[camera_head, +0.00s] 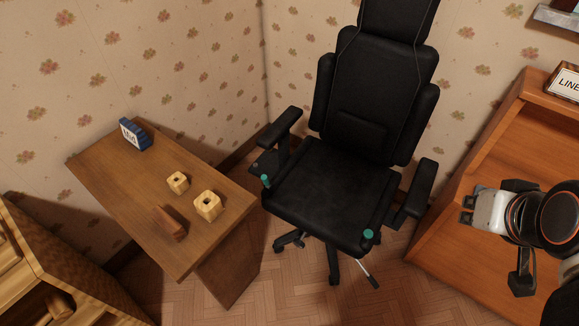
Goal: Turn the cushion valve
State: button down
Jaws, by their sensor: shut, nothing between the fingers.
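A black office chair (335,200) stands in the corner with its seat cushion facing up. A teal round knob (368,234) sits at the front right corner of the seat. A second teal knob (265,180) sits at the left edge of the seat, below the left armrest. I cannot tell from the picture which of them is the cushion valve. My gripper (466,209) is at the right, in front of the wooden desk and apart from the chair and both knobs. It is shut and holds nothing.
A wooden desk (480,165) with a sign (564,82) stands at right. A lever (369,275) protrudes under the seat.

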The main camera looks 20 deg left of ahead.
aim_at(266, 181)
jog(key=i+l+u, duration=0.45)
jog(key=l+u, duration=0.25)
jog(key=i+l+u, duration=0.15)
jog(key=l+u, duration=0.2)
jog(key=j+u, duration=0.1)
jog(key=u, duration=0.75)
